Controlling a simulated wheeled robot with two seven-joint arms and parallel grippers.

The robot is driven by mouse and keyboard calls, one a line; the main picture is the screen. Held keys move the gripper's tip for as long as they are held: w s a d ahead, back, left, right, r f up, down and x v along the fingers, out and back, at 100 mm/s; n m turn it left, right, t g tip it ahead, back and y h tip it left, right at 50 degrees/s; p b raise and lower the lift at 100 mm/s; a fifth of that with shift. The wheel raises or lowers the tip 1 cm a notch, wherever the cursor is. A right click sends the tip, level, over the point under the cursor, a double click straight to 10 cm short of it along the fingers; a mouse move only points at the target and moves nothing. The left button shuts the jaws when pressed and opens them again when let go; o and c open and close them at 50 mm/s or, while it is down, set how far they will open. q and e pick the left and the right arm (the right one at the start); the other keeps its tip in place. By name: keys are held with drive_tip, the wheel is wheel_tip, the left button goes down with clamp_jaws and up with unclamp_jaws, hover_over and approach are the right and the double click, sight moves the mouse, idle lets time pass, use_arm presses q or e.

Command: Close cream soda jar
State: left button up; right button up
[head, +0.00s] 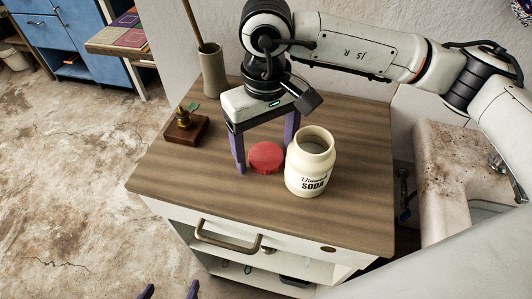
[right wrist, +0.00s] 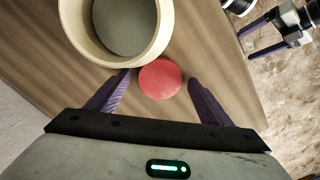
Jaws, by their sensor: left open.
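The cream soda jar (head: 309,165) stands upright on the wooden cabinet top with its mouth uncovered. Its open rim (right wrist: 166,50) fills the top left of the right wrist view. The red round lid (head: 266,157) lies on the wood just left of the jar in the head view. My right gripper (head: 265,159) points down over the lid, open, one purple finger on each side. In the right wrist view the lid (right wrist: 160,78) shows between the fingertips, with gaps both sides. My left gripper (head: 168,291) is open and empty at the bottom edge, low beside the cabinet.
A tall grey vase (head: 213,72) with a stick stands at the back of the cabinet top (head: 190,172). A small wooden block with a dark ornament (head: 186,126) is at the left. A stone trough (head: 440,160) is at the right. The front of the top is clear.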

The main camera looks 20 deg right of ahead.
sight(266, 155)
drive_tip(key=c, duration=1.1)
drive_tip(key=shift+o, duration=0.2)
drive_tip(key=shift+r, duration=0.1)
wheel_tip(266, 155, up, 10)
